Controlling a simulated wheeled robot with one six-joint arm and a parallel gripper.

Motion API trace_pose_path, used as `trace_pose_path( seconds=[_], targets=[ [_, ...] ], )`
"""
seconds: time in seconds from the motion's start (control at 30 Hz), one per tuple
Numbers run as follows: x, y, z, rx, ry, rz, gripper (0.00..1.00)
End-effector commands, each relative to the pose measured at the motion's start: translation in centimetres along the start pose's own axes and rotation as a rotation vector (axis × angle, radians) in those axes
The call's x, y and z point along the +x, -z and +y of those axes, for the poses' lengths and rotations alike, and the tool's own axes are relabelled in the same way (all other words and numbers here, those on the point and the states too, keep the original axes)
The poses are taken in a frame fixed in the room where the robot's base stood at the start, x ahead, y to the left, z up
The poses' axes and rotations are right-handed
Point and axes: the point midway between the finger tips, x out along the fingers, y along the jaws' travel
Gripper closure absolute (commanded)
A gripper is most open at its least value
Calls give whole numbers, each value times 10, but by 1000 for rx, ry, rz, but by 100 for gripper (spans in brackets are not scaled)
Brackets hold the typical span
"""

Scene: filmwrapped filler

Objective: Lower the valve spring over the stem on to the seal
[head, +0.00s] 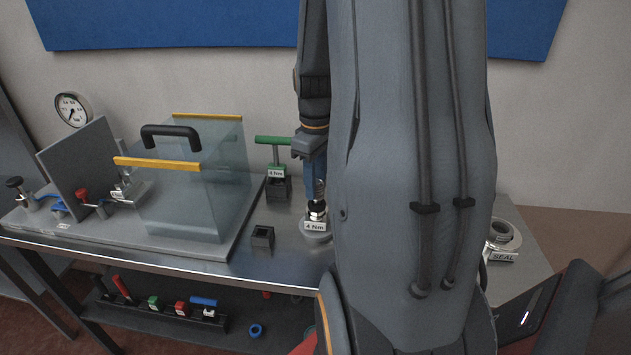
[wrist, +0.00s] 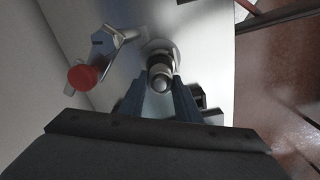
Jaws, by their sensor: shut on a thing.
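In the wrist view, my gripper (wrist: 159,92) is shut on a short metal cylindrical part (wrist: 161,80) with a rounded end and dark bands. The part is in line with the round base (wrist: 163,47) beyond it; I cannot tell whether they touch. A ring-shaped piece (head: 503,233) with a "SEAL" label sits at the right, partly behind my arm.
A clear guard box (head: 190,190) with a black handle stands left on the bench (head: 225,275). A green T-handle tool (head: 274,141) stands in a dark holder behind my gripper, and an empty dark socket block (head: 262,238) lies left. A red-knobbed lever (wrist: 84,77) shows in the wrist view.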

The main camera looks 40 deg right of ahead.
Motion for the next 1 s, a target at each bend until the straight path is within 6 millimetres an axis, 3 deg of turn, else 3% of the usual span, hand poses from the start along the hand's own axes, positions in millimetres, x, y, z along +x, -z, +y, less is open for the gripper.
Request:
trace_pose_path(
  seconds=[0.73, 0.77, 0.8, 0.87, 1.0],
  targets=[
    [17, 0, 0, 0, 1, -1, 92],
    [17, 0, 0, 0, 1, 0, 65],
    [16, 0, 0, 0, 1, 0, 58],
    [16, 0, 0, 0, 0, 0, 48],
    [16, 0, 0, 0, 0, 0, 48]
  ],
)
